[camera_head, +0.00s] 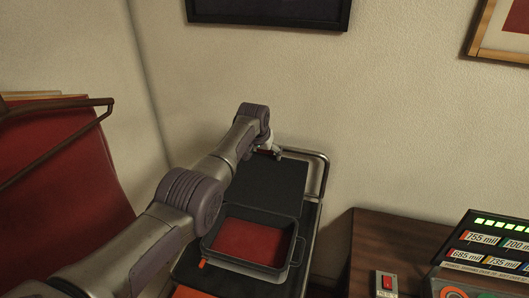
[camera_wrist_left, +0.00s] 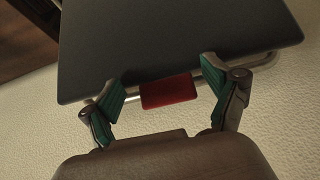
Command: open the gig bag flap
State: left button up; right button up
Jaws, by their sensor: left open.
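The gig bag (camera_head: 292,252) is a dark, box-like case on a cart by the wall. Its red inside shows. Its dark flap (camera_head: 272,188) is swung back, away from the opening toward the wall; its exact angle is hard to tell. My left gripper (camera_head: 268,151) is at the flap's far edge. In the left wrist view the flap (camera_wrist_left: 175,45) fills the top, with a red tab (camera_wrist_left: 169,91) at its edge. My left gripper's green-padded fingers (camera_wrist_left: 165,86) are open on both sides of the tab, with gaps. My right gripper is not in view.
The cart's metal rail (camera_head: 322,170) curves behind the flap. A brown wooden cabinet (camera_head: 390,240) stands to the right, with a small red-switch box (camera_head: 386,283) and a lit panel (camera_head: 490,245). A red chair-like thing (camera_head: 60,190) is at the left. An orange tag (camera_head: 202,263) is beside the bag.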

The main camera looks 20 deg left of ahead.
pick_arm(q)
jog(key=shift+a+r, duration=0.1)
jog(key=shift+r, duration=0.1)
jog(key=shift+v, duration=0.75)
jog(key=v, duration=1)
jog(key=shift+s+r, duration=0.1)
